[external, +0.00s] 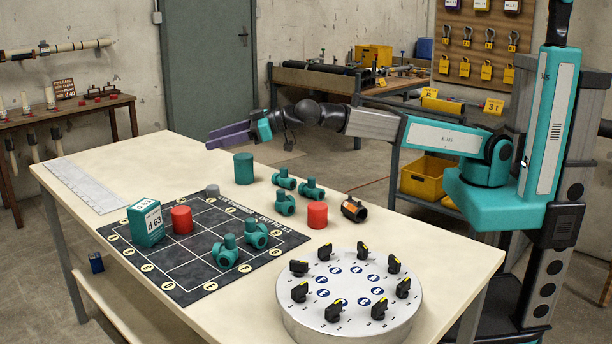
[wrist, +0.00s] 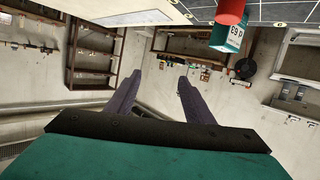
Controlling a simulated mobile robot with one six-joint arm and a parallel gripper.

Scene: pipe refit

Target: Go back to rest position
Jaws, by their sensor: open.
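My gripper (external: 228,136) is held out level above the far part of the table (external: 190,160) in the external view, above and to the left of the green cylinder (external: 244,168). In the wrist view my gripper (wrist: 158,80) shows two purple fingers spread apart with nothing between them. The floor and shelves lie beyond the fingers there. My arm (external: 400,130) reaches left from its column at the right of the external view.
A black grid mat (external: 200,285) bears a teal box (external: 145,223), a red cylinder (external: 181,220) and green fittings (external: 225,252). More green fittings (external: 284,204), another red cylinder (external: 317,215) and a round dial plate (external: 350,310) stand on the table.

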